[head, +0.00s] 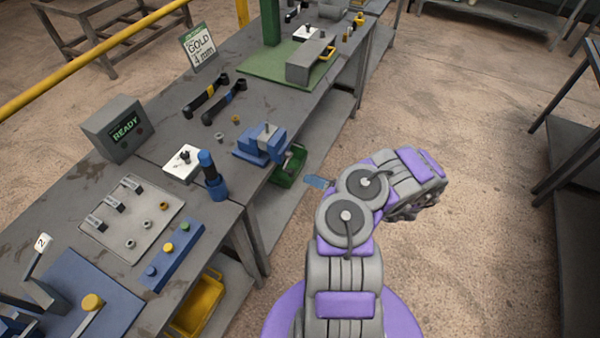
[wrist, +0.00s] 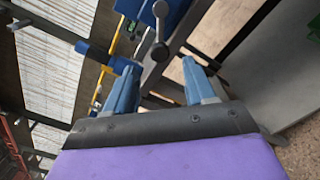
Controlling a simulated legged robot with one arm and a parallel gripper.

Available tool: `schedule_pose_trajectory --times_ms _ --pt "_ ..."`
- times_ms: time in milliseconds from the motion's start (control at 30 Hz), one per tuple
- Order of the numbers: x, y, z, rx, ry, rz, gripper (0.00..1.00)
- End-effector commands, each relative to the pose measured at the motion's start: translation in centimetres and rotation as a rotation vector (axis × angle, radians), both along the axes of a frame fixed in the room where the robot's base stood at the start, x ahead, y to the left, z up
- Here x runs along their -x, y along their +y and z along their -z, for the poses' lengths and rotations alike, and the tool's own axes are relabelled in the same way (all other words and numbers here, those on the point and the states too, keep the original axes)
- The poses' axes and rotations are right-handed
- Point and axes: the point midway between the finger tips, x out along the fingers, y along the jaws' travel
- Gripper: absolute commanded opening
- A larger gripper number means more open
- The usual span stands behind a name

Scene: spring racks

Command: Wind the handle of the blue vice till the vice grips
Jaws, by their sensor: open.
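The blue vice (head: 258,146) stands near the front edge of the grey bench, with a grey piece at its top. In the wrist view, blue parts of the vice (wrist: 176,14) show at the top. Its metal handle (wrist: 159,32), with rounded ends, points down toward the space between my fingers. My gripper (wrist: 160,66) is open with two blue fingers and nothing between the pads; I cannot tell whether either finger touches the handle. In the head view, a blue fingertip (head: 317,181) shows right of and below the vice; my arm hides the rest.
A green bin (head: 289,167) sits below the bench edge.

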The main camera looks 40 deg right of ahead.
Motion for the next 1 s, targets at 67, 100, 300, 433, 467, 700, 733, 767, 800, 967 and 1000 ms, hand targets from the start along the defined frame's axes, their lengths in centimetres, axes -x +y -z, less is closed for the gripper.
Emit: schedule_pose_trajectory --times_ms 67,100,300,433,467,700,733,767,800,967,1000 --pt "1.7 -0.8 -0.1 0.001 0.004 0.003 0.54" --pt "2.5 -1.1 -0.1 0.001 0.004 0.003 0.54" --pt "6.2 -2.6 0.1 0.001 0.005 0.003 0.54" --pt "7.7 -3.2 0.1 -0.001 0.002 0.001 0.54" --pt "7.9 -3.3 0.1 -0.001 0.002 0.001 0.54" --pt "8.7 -3.7 0.1 0.001 0.001 0.0 0.54" --pt "8.7 -3.7 0.1 0.001 0.001 0.0 0.54" --pt "8.7 -3.7 0.1 0.0 0.002 0.0 0.54" --pt "8.7 -3.6 0.1 0.0 0.002 0.0 0.54" --pt "8.7 -3.6 0.1 0.0 0.002 0.0 0.54" --pt "8.7 -3.6 0.1 0.0 0.002 0.0 0.54"
